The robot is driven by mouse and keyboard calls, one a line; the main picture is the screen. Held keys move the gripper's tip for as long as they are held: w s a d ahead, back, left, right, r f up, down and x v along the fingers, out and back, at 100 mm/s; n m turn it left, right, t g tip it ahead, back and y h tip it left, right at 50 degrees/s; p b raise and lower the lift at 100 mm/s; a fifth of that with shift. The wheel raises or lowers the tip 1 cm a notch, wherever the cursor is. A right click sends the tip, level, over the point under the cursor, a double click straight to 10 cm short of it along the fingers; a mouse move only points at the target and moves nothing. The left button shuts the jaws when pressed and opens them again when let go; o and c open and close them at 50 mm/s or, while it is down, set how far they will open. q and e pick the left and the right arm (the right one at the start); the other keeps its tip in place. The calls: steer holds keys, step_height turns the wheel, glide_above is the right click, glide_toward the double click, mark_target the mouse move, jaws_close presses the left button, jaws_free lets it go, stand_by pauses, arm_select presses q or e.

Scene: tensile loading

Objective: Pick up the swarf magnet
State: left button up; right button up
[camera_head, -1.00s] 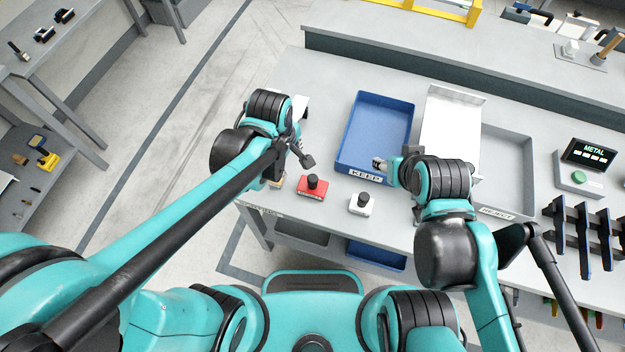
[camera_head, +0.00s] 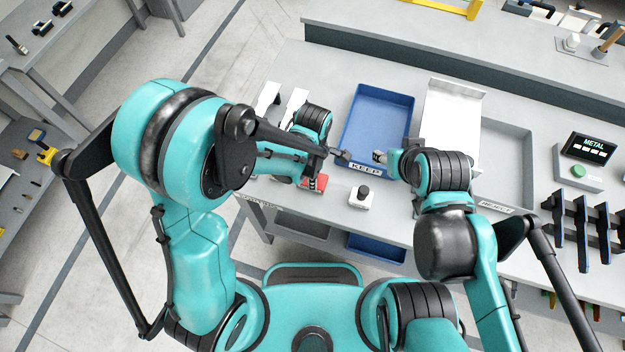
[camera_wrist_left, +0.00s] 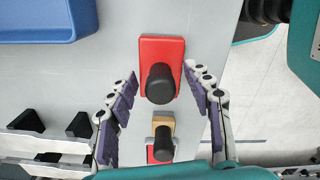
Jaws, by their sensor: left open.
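A red block with a black knob (camera_wrist_left: 162,48), which looks like the swarf magnet, sits on the grey bench. It also shows in the head view (camera_head: 318,184), partly hidden by my left gripper (camera_head: 328,155). In the left wrist view my left gripper (camera_wrist_left: 160,76) is open, with one finger on each side of the red block and nothing held. A wooden block with a black knob and a red part (camera_wrist_left: 163,140) lies nearer the wrist, between the finger bases. My right gripper (camera_head: 383,157) is over the blue tray's front edge; its jaws are too small to read.
A blue tray labelled KEEP (camera_head: 347,158) stands behind the red block. A white block with a black knob (camera_head: 360,198) is to its right. A white sheet-like stand (camera_head: 452,115) and a grey tray (camera_head: 508,160) are farther right. The bench front edge is close.

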arm_select(q)
steer(key=shift+f, duration=0.15)
jaws_close()
